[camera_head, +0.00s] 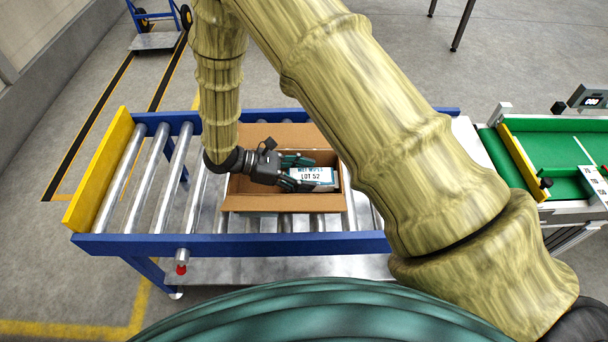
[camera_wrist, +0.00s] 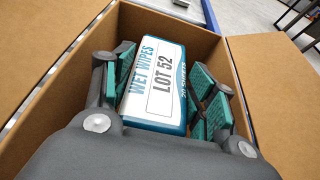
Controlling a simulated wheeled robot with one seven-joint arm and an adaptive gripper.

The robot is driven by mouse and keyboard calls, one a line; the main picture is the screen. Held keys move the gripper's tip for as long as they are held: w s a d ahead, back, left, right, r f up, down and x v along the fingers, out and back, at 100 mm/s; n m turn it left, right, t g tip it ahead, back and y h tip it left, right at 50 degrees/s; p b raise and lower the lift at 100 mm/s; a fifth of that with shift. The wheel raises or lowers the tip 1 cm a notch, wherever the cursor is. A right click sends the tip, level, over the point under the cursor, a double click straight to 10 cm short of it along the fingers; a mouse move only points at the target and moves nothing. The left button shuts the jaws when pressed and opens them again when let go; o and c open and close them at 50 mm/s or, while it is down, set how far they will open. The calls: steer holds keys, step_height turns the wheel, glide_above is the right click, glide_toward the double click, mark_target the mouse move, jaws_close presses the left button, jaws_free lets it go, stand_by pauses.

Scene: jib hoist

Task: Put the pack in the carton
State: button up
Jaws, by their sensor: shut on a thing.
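The pack (camera_head: 311,174) is a white and blue wet wipes pack marked "LOT 52". My gripper (camera_head: 297,173) is shut on it, with teal-padded fingers on both sides. In the wrist view the pack (camera_wrist: 158,78) sits between the fingers, label facing the camera, within the carton walls. The open brown carton (camera_head: 285,203) stands on the roller conveyor with its flaps folded out. Its walls also surround the pack in the wrist view (camera_wrist: 70,70). Whether the pack touches the carton floor cannot be told, as my gripper hides its underside.
The roller conveyor (camera_head: 240,243) has blue side rails and a yellow end plate (camera_head: 98,168) at left. A green belt conveyor (camera_head: 556,150) stands at the right. A blue hand truck (camera_head: 156,38) is on the floor at the back left. The rollers left of the carton are bare.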

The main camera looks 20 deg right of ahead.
steer(key=shift+f, duration=0.65)
steer(key=o, duration=1.1)
steer(key=shift+r, duration=0.1)
steer(key=shift+r, duration=0.45)
steer(key=shift+w+a+r, duration=0.1)
steer(key=shift+a+r, duration=0.15)
steer(key=v, duration=1.1)
steer(key=shift+a+p, duration=0.2)
steer(key=shift+p, duration=0.25)
